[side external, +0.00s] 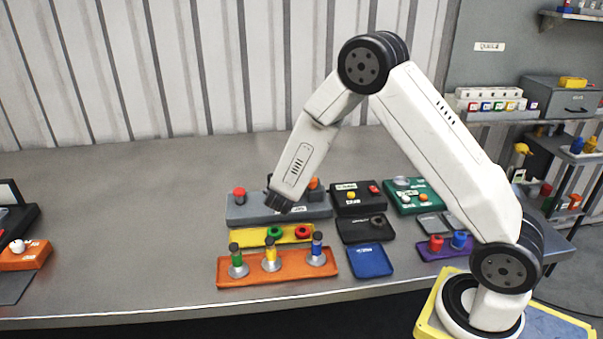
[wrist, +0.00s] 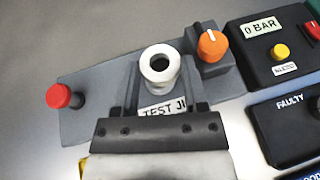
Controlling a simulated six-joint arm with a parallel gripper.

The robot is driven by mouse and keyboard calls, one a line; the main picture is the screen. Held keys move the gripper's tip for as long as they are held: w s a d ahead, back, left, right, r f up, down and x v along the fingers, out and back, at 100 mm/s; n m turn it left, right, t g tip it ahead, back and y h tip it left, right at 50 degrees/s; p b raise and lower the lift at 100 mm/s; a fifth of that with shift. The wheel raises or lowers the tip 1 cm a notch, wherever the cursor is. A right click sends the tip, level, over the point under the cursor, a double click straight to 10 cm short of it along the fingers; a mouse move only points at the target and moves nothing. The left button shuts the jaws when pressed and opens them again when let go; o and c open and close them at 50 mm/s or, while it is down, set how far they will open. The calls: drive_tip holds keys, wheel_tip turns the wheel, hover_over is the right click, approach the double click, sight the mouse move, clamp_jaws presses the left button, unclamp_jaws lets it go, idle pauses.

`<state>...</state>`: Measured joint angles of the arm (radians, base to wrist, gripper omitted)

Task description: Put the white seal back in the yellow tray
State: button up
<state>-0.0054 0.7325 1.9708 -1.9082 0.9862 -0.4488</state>
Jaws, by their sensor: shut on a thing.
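The white seal (wrist: 160,62) shows in the wrist view as a pale ring with a dark hole, at the grey test jig (wrist: 90,122). My gripper (wrist: 160,108) is shut on the seal, though its grip is hard to make out. Whether the seal still touches the jig's post I cannot tell. In the side view my gripper (side external: 280,203) is low over the test jig (side external: 245,213) and hides the seal. The yellow tray (side external: 255,240) lies just in front of the jig, with a green seal (side external: 274,232) and a red seal (side external: 303,231) on it.
An orange tray (side external: 260,276) with several capped posts stands in front of the yellow tray. The jig has a red knob (wrist: 60,95) and an orange knob (wrist: 211,46). Black boxes (side external: 350,205) stand to the right.

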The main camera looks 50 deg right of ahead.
drive_tip(key=shift+w+d+f, duration=0.1)
drive_tip(key=shift+w+f, duration=0.4)
drive_tip(key=shift+f, duration=1.5)
drive_tip(key=shift+f, duration=0.2)
drive_tip(key=o, duration=1.2)
drive_tip(key=shift+v, duration=3.9)
drive_tip(key=shift+w, duration=0.15)
